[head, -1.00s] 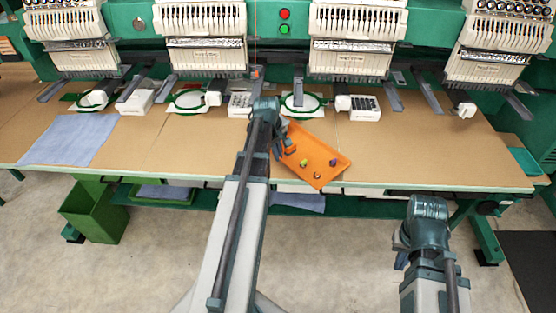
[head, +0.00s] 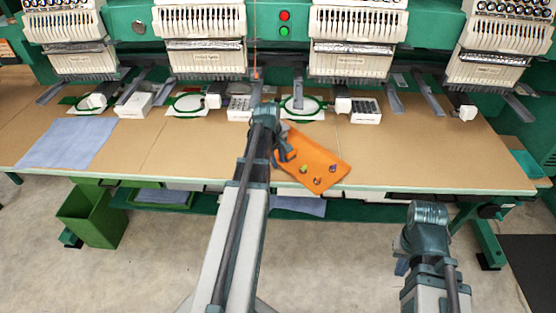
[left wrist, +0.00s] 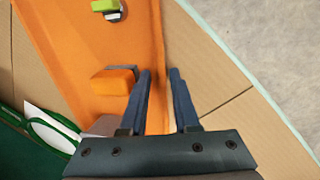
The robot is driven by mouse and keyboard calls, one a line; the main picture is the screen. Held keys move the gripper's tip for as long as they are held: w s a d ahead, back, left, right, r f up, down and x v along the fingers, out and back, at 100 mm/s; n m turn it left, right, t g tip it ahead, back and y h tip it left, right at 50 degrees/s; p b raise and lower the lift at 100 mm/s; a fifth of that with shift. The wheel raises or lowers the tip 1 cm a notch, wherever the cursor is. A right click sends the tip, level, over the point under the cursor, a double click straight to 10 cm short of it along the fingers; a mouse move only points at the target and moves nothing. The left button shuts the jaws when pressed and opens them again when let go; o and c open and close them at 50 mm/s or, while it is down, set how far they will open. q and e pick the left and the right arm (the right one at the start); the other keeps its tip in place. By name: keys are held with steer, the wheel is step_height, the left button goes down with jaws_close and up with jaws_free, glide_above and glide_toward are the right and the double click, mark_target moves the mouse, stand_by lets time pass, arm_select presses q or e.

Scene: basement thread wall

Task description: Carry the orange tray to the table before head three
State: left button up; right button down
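The orange tray (head: 318,158) is at the front edge of the table, right of my left arm, and sits askew. It carries a few small coloured pieces; in the left wrist view an orange block (left wrist: 112,80) and a green piece (left wrist: 104,6) lie in it. My left gripper (head: 281,154) is at the tray's left side.
The long brown table (head: 430,155) runs under the embroidery heads (head: 350,45). Green hoops (head: 302,107) and white boxes (head: 366,110) stand at its back. A blue cloth (head: 68,142) lies at left. A green bin (head: 92,212) stands on the floor. The table right of the tray is clear.

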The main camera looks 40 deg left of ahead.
arm_select(q)
steer(key=shift+r, duration=0.1)
step_height(320, 180, up, 12)
steer(key=s+p, duration=0.2)
steer(key=p, duration=1)
steer(key=shift+s+a, duration=0.15)
steer(key=shift+a, duration=0.15)
steer(key=s+d+m+g, duration=0.25)
steer(key=d+m, duration=0.75)
steer(key=d, duration=1.2)
steer(key=s+d+m+y, duration=0.1)
steer(key=s+d+m, duration=0.3)
steer(key=d, duration=0.3)
steer(key=s+d+m, duration=0.5)
steer(key=d, duration=0.3)
steer(key=shift+f+y, duration=0.2)
steer(key=shift+y, duration=0.2)
